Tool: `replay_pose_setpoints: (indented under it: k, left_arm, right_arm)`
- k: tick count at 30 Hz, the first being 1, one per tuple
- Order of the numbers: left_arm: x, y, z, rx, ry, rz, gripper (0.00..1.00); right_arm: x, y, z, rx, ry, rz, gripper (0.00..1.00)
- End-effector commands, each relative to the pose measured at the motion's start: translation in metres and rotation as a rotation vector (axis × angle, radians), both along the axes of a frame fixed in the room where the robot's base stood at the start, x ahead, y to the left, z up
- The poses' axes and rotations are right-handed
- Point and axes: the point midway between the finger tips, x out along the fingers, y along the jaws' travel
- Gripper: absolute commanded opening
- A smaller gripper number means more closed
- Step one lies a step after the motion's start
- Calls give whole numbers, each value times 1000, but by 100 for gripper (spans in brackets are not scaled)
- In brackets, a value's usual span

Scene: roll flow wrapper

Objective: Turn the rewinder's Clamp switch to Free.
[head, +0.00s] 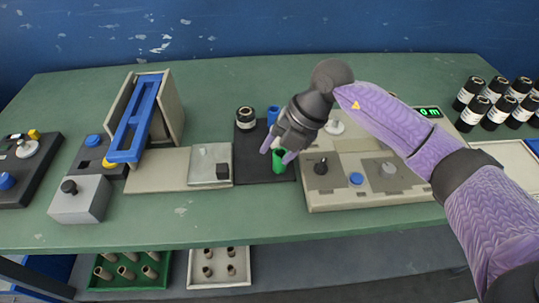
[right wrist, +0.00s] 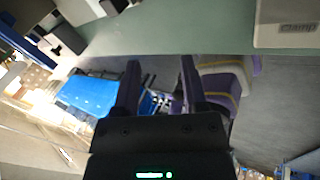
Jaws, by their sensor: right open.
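The rewinder (head: 433,190) is a beige box on the bench with a green "0 m" readout (head: 429,112). The right wrist view shows a corner of the box with the word "Clamp" (right wrist: 298,28). My left gripper is out of view.
A green cup (head: 279,163), a blue cylinder (head: 273,114) and a black roll (head: 245,118) stand on the dark mat (head: 250,168). A blue-framed stand (head: 135,120) is at left. Several black bottles (head: 495,100) stand at right. The bench front is clear.

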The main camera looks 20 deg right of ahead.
Motion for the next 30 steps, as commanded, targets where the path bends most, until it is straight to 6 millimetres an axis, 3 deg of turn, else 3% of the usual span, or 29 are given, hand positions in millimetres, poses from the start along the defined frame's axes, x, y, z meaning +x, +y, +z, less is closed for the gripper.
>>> replay_pose_setpoints:
  k: [1,3,6,8,18,22,30]
  left_arm:
    - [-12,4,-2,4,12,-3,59]
    - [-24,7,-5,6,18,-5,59]
    - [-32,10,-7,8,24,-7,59]
    - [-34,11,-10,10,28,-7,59]
    - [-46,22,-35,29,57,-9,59]
    - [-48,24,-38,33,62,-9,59]
    - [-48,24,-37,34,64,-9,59]
  right_arm:
    - [3,-36,7,-157,44,-65,54]
    - [2,-75,14,-324,107,-151,54]
    - [-2,-101,20,-434,154,-221,54]
    - [-3,-105,13,-451,164,-231,54]
    - [-3,-103,-65,-447,165,-225,54]
    - [-3,-103,-76,-447,162,-225,54]
    - [-3,-103,-77,-445,160,-224,54]
